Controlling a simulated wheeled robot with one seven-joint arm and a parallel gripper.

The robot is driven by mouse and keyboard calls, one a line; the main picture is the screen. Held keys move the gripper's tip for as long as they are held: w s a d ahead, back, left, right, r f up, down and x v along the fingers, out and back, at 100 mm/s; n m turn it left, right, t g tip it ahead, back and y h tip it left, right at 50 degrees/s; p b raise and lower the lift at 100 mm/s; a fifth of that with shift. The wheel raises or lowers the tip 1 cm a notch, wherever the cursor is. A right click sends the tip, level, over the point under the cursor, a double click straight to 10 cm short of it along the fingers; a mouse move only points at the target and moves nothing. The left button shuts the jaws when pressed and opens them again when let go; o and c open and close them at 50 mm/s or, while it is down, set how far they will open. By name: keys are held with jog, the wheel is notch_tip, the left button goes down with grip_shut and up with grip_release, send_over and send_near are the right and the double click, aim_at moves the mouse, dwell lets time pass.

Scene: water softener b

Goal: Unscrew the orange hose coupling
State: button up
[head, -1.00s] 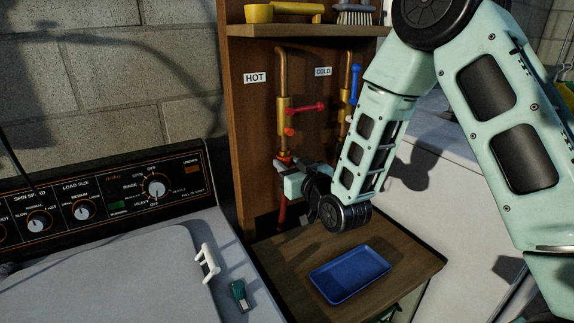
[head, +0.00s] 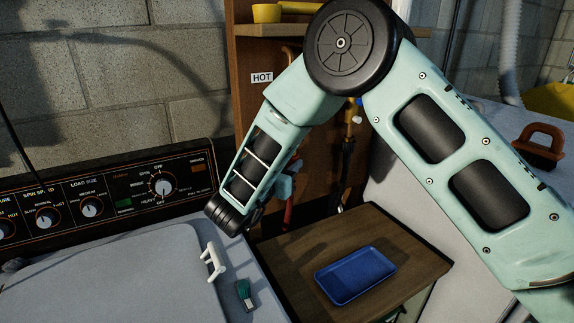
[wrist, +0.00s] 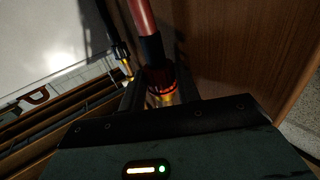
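The orange hose coupling (wrist: 160,87) is in the middle of the wrist view, at the end of a red hose (wrist: 143,20) with a dark sleeve. My gripper (wrist: 159,92) has a dark finger on each side of the coupling, close against it, and appears shut on it. In the head view my arm hides the coupling and the fingertips. Part of the red hose (head: 288,215) shows below my arm there, in front of the wooden panel (head: 325,170).
A washing machine (head: 120,275) with a knobbed control panel stands at the left. A blue tray (head: 355,275) lies on a wooden surface (head: 290,262) below the pipes. A yellow cup (head: 266,13) sits on the shelf above. A second dark hose (wrist: 118,40) runs near the coupling.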

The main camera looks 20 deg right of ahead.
jog(key=shift+o, duration=0.9)
jog(key=shift+c, duration=0.2)
jog(key=shift+f, duration=0.35)
jog(key=shift+c, duration=0.3)
jog(key=shift+s+a+f, duration=0.1)
